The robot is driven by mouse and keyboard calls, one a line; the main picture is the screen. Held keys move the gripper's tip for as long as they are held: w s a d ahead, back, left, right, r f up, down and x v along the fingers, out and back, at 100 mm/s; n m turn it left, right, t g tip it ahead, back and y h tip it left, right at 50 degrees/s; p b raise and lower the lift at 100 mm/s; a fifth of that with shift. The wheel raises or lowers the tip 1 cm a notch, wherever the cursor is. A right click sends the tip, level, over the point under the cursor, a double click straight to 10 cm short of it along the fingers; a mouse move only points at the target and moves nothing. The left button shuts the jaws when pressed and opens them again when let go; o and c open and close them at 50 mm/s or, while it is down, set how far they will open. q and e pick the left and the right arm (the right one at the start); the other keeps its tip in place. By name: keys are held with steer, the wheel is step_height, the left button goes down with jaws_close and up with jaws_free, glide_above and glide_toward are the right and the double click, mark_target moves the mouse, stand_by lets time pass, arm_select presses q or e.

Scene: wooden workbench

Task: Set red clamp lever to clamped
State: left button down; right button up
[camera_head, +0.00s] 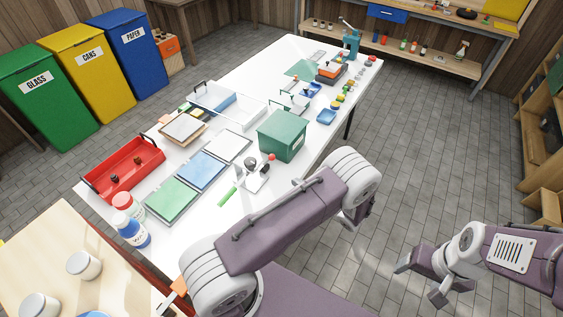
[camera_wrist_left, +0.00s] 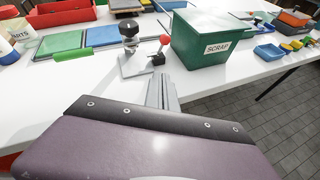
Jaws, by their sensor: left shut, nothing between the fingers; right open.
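A clamp-like fixture with a grey base plate (camera_wrist_left: 132,66) and a black knob (camera_wrist_left: 128,29) stands on the white bench; the head view shows it too (camera_head: 250,163). A red ball knob (camera_wrist_left: 165,39) rises beside it above a small black block. My right gripper (camera_head: 418,281) is open over the floor.
A green SCRAP bin (camera_wrist_left: 208,40) stands just right of the fixture. Green (camera_head: 172,200) and blue (camera_head: 202,171) panels and a red tray (camera_head: 124,170) are at the left. Bottles (camera_head: 131,230) stand near the bench's left end. The bench front beside the bin is clear.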

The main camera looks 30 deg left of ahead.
arm_select(q)
steer(key=w+r+p+x, duration=0.1)
steer(key=r+p+x, duration=0.1)
steer(key=x, duration=1.1)
steer(key=shift+a+p, duration=0.35)
steer(key=shift+p, duration=0.15)
steer(key=shift+w+r, duration=0.1)
steer(key=shift+w, duration=0.1)
